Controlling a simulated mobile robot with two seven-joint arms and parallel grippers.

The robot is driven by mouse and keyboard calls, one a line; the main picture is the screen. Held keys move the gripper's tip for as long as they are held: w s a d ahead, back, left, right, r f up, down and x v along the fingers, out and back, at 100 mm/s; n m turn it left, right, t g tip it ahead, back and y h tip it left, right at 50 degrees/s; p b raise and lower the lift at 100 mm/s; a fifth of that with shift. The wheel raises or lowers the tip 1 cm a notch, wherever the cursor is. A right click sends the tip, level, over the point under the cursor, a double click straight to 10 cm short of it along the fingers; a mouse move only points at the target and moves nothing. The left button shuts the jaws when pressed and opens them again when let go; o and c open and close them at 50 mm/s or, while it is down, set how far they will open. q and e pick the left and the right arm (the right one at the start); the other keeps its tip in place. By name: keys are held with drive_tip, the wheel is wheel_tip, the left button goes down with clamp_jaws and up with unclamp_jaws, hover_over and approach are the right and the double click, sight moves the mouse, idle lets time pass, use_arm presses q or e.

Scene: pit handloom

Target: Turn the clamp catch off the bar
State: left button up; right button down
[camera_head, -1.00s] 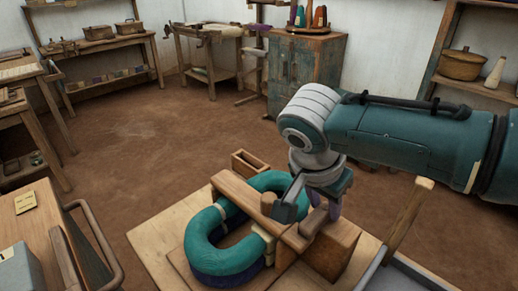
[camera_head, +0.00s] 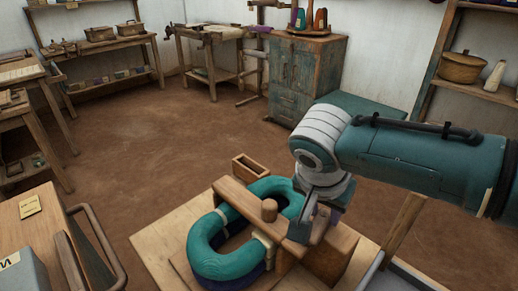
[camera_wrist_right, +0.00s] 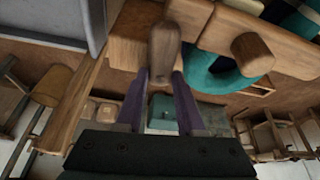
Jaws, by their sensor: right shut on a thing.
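A wooden clamp bar (camera_head: 236,194) lies across a teal ring of yarn (camera_head: 212,255), with a round wooden peg (camera_head: 269,210) standing up from it. The bar also shows in the right wrist view (camera_wrist_right: 218,30), with the teal yarn (camera_wrist_right: 212,66) behind it. My right gripper (camera_head: 322,226) is over the bar's near right end. In the wrist view its purple fingers (camera_wrist_right: 163,84) are shut on the rounded wooden catch (camera_wrist_right: 164,45), one on each side. In the head view my gripper hides the catch. My left gripper is out of view.
The clamp stands on a pale wooden board (camera_head: 160,232) beside a small open wooden box (camera_head: 250,168). An upright wooden post (camera_head: 404,228) stands right of the gripper. A table with a curved handle (camera_head: 93,232) is at left. Floor beyond is clear.

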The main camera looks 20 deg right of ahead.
drive_tip(key=shift+s+r+n+y+p, duration=0.2)
drive_tip(key=shift+n+y+p, duration=0.1)
drive_tip(key=shift+n+p, duration=0.5)
drive_tip(key=n+t+p, duration=0.1)
drive_tip(key=n, duration=0.2)
drive_tip(key=shift+d+y, duration=0.1)
drive_tip(key=shift+y, duration=0.3)
drive_tip(key=n+y+p, duration=0.1)
drive_tip(key=n, duration=0.1)
drive_tip(key=shift+d+f+n+t, duration=0.1)
drive_tip(key=shift+n+t, duration=0.2)
drive_tip(key=shift+f+n+y+p, duration=0.1)
drive_tip(key=shift+n+y+p, duration=0.25)
drive_tip(key=shift+n, duration=0.55)
drive_tip(key=shift+d+n+t+y, duration=0.1)
drive_tip(key=shift+n+t+y, duration=0.25)
drive_tip(key=shift+n, duration=0.65)
drive_tip(key=shift+f+n+y+b, duration=0.1)
drive_tip(key=shift+n+y+b, duration=0.2)
drive_tip(key=shift+n, duration=0.5)
drive_tip(key=shift+d+n+y+b, duration=0.1)
drive_tip(key=shift+n+y+b, duration=0.65)
drive_tip(key=shift+n, duration=1.15)
